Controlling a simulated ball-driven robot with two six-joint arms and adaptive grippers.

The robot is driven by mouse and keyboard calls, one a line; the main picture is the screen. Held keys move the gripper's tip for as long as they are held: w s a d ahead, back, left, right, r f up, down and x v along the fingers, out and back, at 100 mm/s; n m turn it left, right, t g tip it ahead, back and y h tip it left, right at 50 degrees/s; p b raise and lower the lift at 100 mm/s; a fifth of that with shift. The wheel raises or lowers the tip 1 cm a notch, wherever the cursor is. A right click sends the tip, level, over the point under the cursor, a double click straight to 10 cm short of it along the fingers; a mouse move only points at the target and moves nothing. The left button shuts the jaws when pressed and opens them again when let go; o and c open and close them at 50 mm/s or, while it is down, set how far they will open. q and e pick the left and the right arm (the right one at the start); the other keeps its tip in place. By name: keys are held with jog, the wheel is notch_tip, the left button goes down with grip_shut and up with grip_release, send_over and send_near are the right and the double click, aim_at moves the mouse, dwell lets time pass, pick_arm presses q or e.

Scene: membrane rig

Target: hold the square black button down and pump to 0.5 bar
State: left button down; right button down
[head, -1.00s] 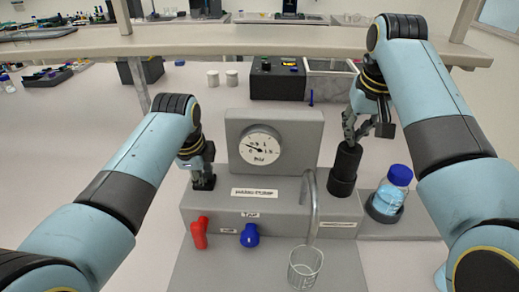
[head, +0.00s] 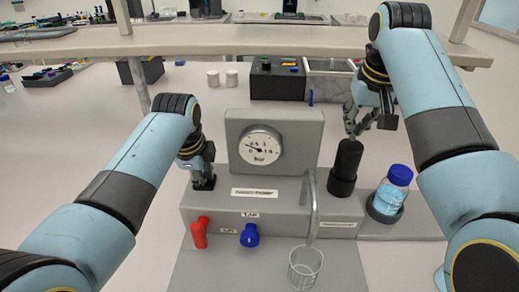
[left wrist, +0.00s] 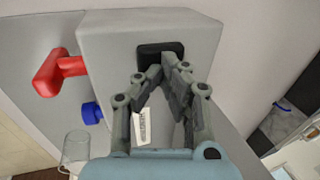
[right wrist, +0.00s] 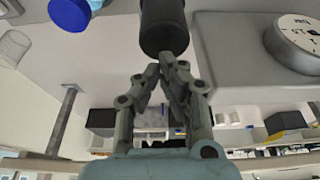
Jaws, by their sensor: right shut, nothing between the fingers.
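The square black button (left wrist: 158,50) is on top of the grey pump housing (head: 270,210). My left gripper (left wrist: 163,66) is shut, with its fingertips over the button and apparently touching it; how far it is pressed I cannot tell. The black pump plunger (head: 346,165) stands upright at the right of the housing. My right gripper (head: 352,134) is shut and empty, its tips just at the plunger's top; in the right wrist view the plunger (right wrist: 162,25) is right beyond them. The gauge (head: 261,145) needle points left, in the low part of the scale, seemingly below 0.5.
A red tap (head: 199,232) and a blue tap (head: 250,235) are on the housing's front. A bent spout (head: 313,205) hangs over an empty glass beaker (head: 305,267). A blue-capped bottle (head: 391,190) stands close right of the plunger. A shelf (head: 260,40) crosses behind.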

aim_at(353, 143)
pick_arm(q)
jog(key=shift+f, duration=0.1)
pick_arm(e)
jog(key=shift+f, duration=2.15)
jog(key=shift+r, duration=2.2)
jog(key=shift+r, duration=0.15)
jog(key=shift+r, duration=1.9)
pick_arm(q)
jog(key=shift+r, duration=3.55)
